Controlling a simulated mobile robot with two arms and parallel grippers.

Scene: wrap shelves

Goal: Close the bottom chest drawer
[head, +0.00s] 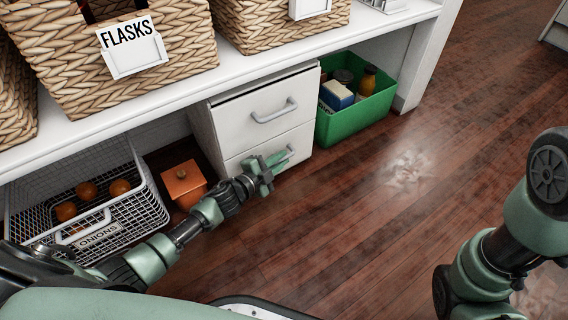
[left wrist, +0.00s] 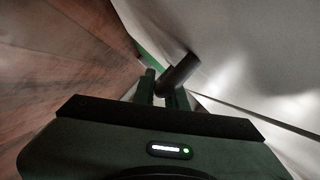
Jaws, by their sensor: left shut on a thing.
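The white chest (head: 203,130) stands under the shelf and has two drawers. The top drawer (head: 262,98) has a grey bar handle (head: 274,111) and looks shut. The bottom drawer (head: 300,140) is below it, its front about level with the top one; I cannot tell whether a small gap is left. My left gripper (head: 283,159) is at the bottom drawer's front, shut on its handle, which it partly hides. In the left wrist view the fingers (left wrist: 163,92) close around the dark handle bar (left wrist: 181,72) beside the pale drawer front (left wrist: 245,60). My right gripper is out of view.
A green bin (head: 340,127) with bottles and a box stands right of the chest. An orange lidded box (head: 183,184) and a wire basket of onions (head: 140,205) stand left of it. Wicker baskets (head: 170,60) are on the shelf above. The wooden floor (head: 370,220) in front is clear.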

